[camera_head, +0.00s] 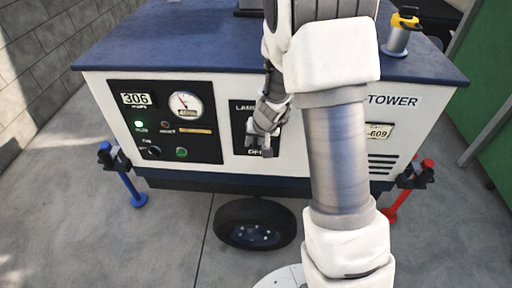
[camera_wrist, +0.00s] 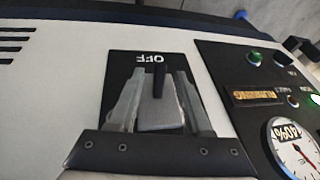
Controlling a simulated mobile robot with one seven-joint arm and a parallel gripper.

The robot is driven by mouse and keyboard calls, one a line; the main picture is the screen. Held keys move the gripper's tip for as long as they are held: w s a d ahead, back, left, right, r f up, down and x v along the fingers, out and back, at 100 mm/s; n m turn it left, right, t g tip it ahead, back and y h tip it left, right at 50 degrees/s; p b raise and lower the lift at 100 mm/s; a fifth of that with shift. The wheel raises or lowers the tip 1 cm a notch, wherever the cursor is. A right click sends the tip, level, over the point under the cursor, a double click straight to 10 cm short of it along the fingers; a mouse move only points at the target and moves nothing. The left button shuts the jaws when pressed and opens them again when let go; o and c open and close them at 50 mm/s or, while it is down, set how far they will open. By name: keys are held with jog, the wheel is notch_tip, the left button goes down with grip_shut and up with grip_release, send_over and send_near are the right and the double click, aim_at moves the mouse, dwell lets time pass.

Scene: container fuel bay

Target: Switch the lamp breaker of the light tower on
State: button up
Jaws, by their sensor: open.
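The light tower (camera_head: 330,130) is a white cabinet with a blue top. The lamp breaker's black panel (camera_head: 240,130) is on its front, partly hidden by my gripper (camera_head: 262,148). In the wrist view, my gripper (camera_wrist: 158,95) is open, with one finger on each side of the breaker's black lever (camera_wrist: 158,80). The lever points toward the OFF label (camera_wrist: 150,58), which appears upside down there. A grey block (camera_wrist: 158,112) shows between the fingers, below the lever. I cannot tell whether either finger touches the lever.
Left of the breaker is a black gauge panel (camera_head: 165,122) with a 306 display, a dial and a lit green lamp. Blue (camera_head: 137,190) and red (camera_head: 392,208) outrigger legs stand at the sides. A wheel (camera_head: 254,224) is below. A green wall (camera_head: 480,110) rises at right.

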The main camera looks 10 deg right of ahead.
jog(key=shift+w+f, duration=0.25)
jog(key=shift+f, duration=0.1)
grip_shut()
jog(key=shift+r, duration=0.1)
jog(key=p, duration=0.3)
jog(key=shift+r+g, duration=0.3)
jog(key=shift+r, duration=0.05)
jog(key=shift+r+g+p, duration=0.1)
jog(key=shift+g+p, duration=0.2)
jog(key=shift+p, duration=0.85)
jog(key=p, duration=0.2)
jog(key=g+p, duration=0.1)
jog(key=p, duration=0.2)
jog(key=shift+w+r+y, duration=0.2)
jog(key=shift+r+y, duration=0.05)
jog(key=shift+y, duration=0.15)
jog(key=shift+f+g+p, duration=0.2)
jog(key=shift+g+p, duration=0.2)
jog(key=shift+p, duration=0.05)
